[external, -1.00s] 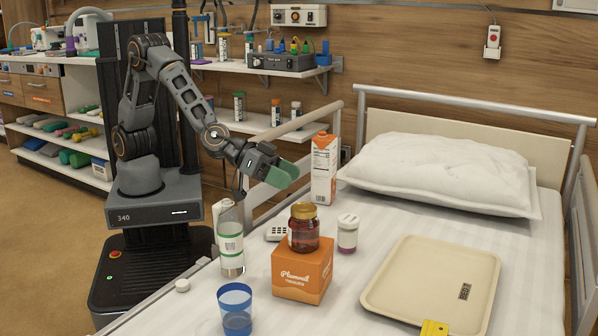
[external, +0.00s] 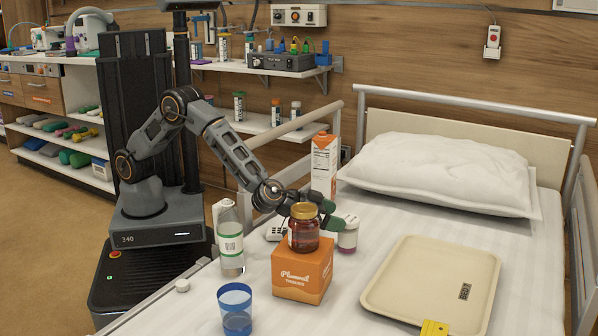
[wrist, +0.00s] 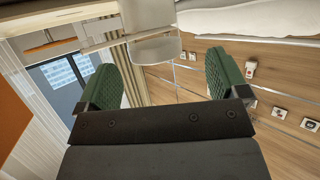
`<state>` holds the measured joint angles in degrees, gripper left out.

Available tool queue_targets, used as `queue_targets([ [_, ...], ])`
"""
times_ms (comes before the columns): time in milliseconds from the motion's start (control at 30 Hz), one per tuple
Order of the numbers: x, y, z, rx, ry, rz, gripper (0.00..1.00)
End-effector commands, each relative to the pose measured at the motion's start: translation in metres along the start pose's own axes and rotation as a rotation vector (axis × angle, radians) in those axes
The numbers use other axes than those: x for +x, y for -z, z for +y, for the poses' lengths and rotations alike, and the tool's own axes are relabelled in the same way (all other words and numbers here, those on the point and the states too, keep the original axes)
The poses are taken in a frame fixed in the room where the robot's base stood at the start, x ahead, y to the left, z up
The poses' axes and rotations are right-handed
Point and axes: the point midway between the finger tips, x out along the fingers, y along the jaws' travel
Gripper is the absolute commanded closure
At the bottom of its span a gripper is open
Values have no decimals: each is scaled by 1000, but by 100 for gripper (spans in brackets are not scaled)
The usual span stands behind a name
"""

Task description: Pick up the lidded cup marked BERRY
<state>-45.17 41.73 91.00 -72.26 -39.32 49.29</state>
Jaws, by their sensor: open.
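A small lidded cup (external: 348,238) with a white lid and a purple lower part stands upright on the bed. Any lettering on it is too small to read. My gripper (external: 322,216) has green finger pads and is low over the bed, just left of the cup and partly behind a dark red jar. One pad overlaps the cup's left edge; I cannot tell whether they touch. In the wrist view my gripper (wrist: 160,85) is open, its pads wide apart, and I cannot make out the cup there.
The red jar (external: 304,236) with a gold lid stands on an orange box (external: 302,278). A bottle (external: 230,243), a blue tumbler (external: 235,308) and a carton (external: 324,165) stand nearby. A cream tray (external: 400,290) lies to the right, a pillow (external: 440,170) behind.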

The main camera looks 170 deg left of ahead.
Motion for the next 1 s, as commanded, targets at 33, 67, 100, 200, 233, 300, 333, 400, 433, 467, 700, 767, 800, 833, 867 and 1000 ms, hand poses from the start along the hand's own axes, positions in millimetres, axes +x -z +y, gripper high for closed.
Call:
queue_targets([
  [33, 6, -3, 1, -2, 0, 1, 8],
  [67, 10, -4, 1, -2, 1, 1, 8],
  [100, 16, -6, 2, -2, 1, 1, 8],
  [200, 30, -7, 5, -2, 0, 1, 8],
  [233, 34, -7, 6, -2, 0, 0, 8],
  [300, 41, -5, 5, -3, 1, 0, 8],
  [333, 43, -5, 5, -2, 1, 0, 8],
  [400, 48, -5, 5, -1, 0, 0, 8],
  [433, 48, -4, 5, -1, 0, 0, 8],
  [467, 49, -4, 5, -1, -1, 0, 8],
  [700, 49, -3, 5, -1, -1, -1, 8],
  [767, 49, -3, 5, -1, -1, -1, 13],
  [800, 49, -3, 5, -1, -1, -1, 17],
  [833, 49, -3, 5, -1, -1, -1, 20],
  [867, 49, -3, 5, -1, -1, -1, 23],
  [1000, 49, -3, 5, -1, -1, -1, 36],
])
